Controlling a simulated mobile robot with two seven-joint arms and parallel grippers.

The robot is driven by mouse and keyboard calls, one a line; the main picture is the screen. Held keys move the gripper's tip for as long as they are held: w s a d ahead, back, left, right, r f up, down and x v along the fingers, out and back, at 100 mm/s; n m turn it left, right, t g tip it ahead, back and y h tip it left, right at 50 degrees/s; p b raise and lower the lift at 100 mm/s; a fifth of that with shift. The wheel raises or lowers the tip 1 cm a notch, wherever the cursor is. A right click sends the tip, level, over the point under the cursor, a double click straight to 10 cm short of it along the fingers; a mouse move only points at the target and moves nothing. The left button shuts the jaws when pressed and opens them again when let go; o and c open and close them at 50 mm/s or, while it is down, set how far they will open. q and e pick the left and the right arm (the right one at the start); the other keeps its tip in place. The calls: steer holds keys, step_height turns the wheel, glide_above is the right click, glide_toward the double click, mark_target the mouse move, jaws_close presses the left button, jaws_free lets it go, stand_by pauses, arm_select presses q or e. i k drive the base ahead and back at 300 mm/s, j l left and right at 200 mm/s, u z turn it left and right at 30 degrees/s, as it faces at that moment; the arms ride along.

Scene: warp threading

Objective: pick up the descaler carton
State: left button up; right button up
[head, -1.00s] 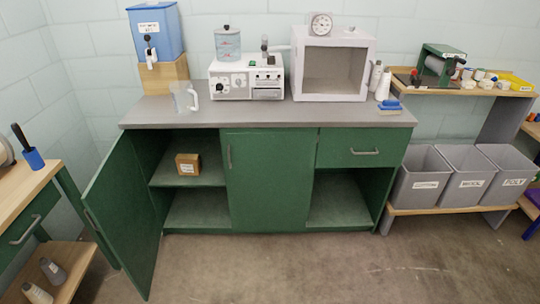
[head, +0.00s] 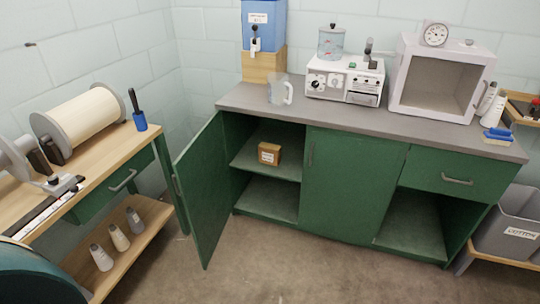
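A small brown carton (head: 269,153) with a white label sits on the upper shelf inside the left part of the green cabinet (head: 355,190). It is the only carton I see, but its label is too small to read. The cabinet's left door (head: 200,190) stands open toward me, so the carton's front is exposed. Neither of my grippers is in view.
The grey counter holds a blue water tank (head: 264,25), a clear jug (head: 279,90), a white machine (head: 345,80) and a white oven-like box (head: 440,80). A wooden bench (head: 100,185) with a spool stands at left. The floor before the cabinet is clear.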

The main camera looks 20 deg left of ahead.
mark_target(270, 154)
steer(key=i+j+z, duration=0.2)
steer(key=i+j, duration=0.5)
steer(key=j, duration=0.15)
